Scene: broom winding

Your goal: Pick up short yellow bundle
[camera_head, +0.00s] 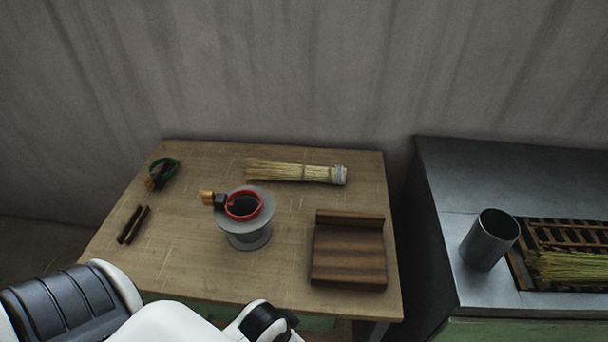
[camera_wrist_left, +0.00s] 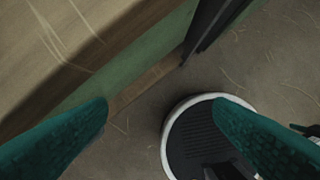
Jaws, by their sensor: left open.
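A short yellow bundle (camera_head: 285,171) of straw lies on its side near the back of the wooden table, with a pale band around its right end. Another yellow straw bundle (camera_head: 570,266) lies in a slatted tray on the right-hand metal counter, cut off by the picture edge. My left arm comes in low at the front of the table. My left gripper's teal fingers show in the left wrist view (camera_wrist_left: 160,118), spread wide with nothing between them, over the table's front edge and floor. My right gripper is out of view.
On the table (camera_head: 190,267) stand a grey spool (camera_head: 249,233) with a red ring (camera_head: 243,205), a brown wooden block (camera_head: 348,255), dark sticks (camera_head: 133,224) and a green coil (camera_head: 164,167). A metal cup (camera_head: 488,240) stands on the counter. A gap separates table and counter.

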